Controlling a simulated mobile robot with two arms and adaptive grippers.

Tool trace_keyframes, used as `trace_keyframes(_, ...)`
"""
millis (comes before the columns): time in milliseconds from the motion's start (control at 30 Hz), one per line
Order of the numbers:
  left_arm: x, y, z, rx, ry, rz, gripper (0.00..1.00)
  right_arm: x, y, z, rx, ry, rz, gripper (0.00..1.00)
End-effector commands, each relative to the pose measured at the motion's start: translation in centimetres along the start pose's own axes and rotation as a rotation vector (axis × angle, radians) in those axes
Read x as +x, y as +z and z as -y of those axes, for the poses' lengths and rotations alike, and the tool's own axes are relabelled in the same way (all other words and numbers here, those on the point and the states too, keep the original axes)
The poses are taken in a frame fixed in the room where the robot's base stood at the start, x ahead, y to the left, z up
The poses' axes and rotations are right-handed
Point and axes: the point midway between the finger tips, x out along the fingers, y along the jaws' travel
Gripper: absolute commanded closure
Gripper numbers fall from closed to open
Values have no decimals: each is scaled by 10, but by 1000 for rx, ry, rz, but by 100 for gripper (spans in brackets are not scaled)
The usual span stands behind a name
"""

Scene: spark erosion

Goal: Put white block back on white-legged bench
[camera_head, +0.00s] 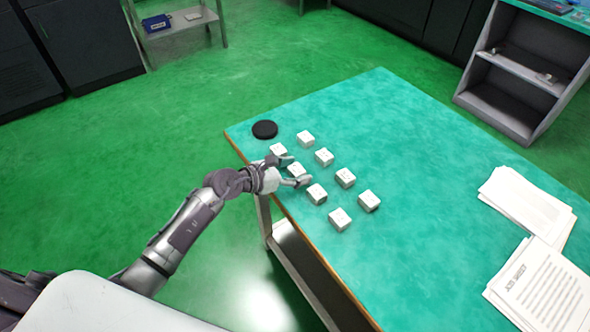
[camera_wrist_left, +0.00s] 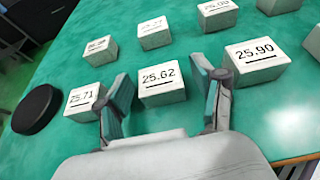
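Several small white blocks stand in two rows on the teal-topped bench (camera_head: 420,180), which has a pale metal leg (camera_head: 264,215). My left gripper (camera_head: 294,170) reaches over the bench's left edge, with its fingers apart on either side of one white block (camera_head: 295,169). In the left wrist view, the fingers (camera_wrist_left: 163,78) are open and the block marked 25.62 (camera_wrist_left: 162,95) sits between and just beyond them. It appears to rest on the bench top. The block marked 25.71 (camera_wrist_left: 84,103) is at its left and the one marked 25.90 (camera_wrist_left: 254,68) at its right. My right gripper is out of view.
A black disc (camera_head: 265,129) lies near the bench's left corner. Neighbouring blocks stand close to both fingers. Paper stacks (camera_head: 527,205) lie at the bench's right side. A low shelf (camera_head: 183,22) with a blue box and a grey open cabinet (camera_head: 515,70) stand beyond.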

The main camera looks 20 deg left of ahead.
Motion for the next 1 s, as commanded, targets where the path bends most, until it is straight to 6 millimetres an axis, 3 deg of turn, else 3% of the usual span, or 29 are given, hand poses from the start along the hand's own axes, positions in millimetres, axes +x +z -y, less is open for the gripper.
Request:
trace_keyframes(267,-9,1,-1,0,2,-2,32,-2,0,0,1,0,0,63)
trace_keyframes(700,-96,1,0,4,0,-4,32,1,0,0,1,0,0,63)
trace_keyframes(1000,-121,2,0,0,-1,-1,32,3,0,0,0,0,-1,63)
